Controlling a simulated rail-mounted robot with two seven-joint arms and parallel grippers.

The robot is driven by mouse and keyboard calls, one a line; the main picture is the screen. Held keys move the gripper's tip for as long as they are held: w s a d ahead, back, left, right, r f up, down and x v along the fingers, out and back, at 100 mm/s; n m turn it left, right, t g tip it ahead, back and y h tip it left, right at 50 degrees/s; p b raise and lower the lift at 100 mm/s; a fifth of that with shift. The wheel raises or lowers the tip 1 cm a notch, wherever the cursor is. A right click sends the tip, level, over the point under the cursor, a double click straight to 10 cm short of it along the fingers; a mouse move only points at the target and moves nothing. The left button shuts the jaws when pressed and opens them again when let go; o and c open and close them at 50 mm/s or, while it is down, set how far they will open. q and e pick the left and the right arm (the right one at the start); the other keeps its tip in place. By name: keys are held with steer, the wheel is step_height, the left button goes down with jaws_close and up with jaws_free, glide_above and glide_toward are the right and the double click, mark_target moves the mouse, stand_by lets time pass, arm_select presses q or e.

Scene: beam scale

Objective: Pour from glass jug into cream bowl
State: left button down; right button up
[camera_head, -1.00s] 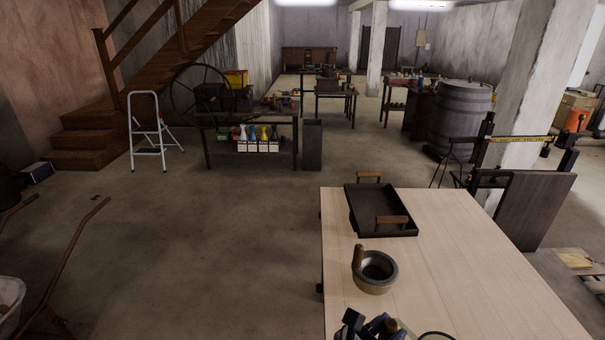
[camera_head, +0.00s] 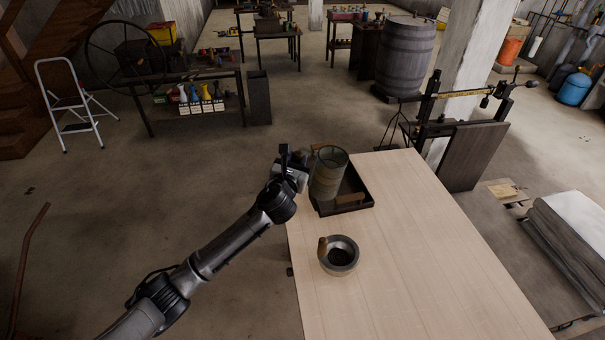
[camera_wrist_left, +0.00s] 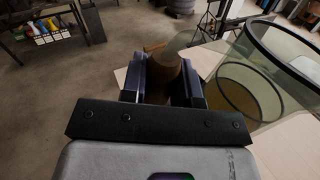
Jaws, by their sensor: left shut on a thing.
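The glass jug (camera_head: 329,176) is a clear cylinder with a dark rim; in the head view it overlaps the tray's left part and looks close to upright. My left gripper (camera_head: 301,166) is at the jug's left side. In the left wrist view, my left gripper (camera_wrist_left: 163,88) is shut on the jug's brown handle, and the glass jug (camera_wrist_left: 255,85) fills the right side. How much the jug holds is unclear. The bowl (camera_head: 340,268), greyish-cream with a dark inside and a brown wooden piece at its left rim, stands on the table nearer than the jug. My right gripper is not in view.
A dark tray (camera_head: 353,208) with wooden handles lies at the table's far left corner. The pale wooden table (camera_head: 430,260) is clear to the right of the bowl. A beam scale (camera_head: 465,95) stands beyond the table's far edge.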

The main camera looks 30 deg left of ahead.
arm_select(q)
step_height(320, 180, down, 11)
steer(key=w+m+h, duration=0.2)
steer(key=m+h, duration=0.4)
steer(key=h, duration=0.2)
steer(key=shift+w+t, duration=0.3)
steer(key=shift+w, duration=0.05)
steer(key=shift+d+m, duration=0.1)
steer(key=shift+m, duration=0.2)
steer(key=shift+f, duration=0.1)
steer(key=m, duration=0.2)
steer(key=d+m, duration=0.1)
steer(key=m, duration=0.1)
steer(key=d+m, duration=0.1)
steer(key=m, duration=0.2)
steer(key=shift+s+d+f+p, duration=0.1)
steer(key=shift+s+f+p, duration=0.05)
steer(key=shift+p, duration=0.2)
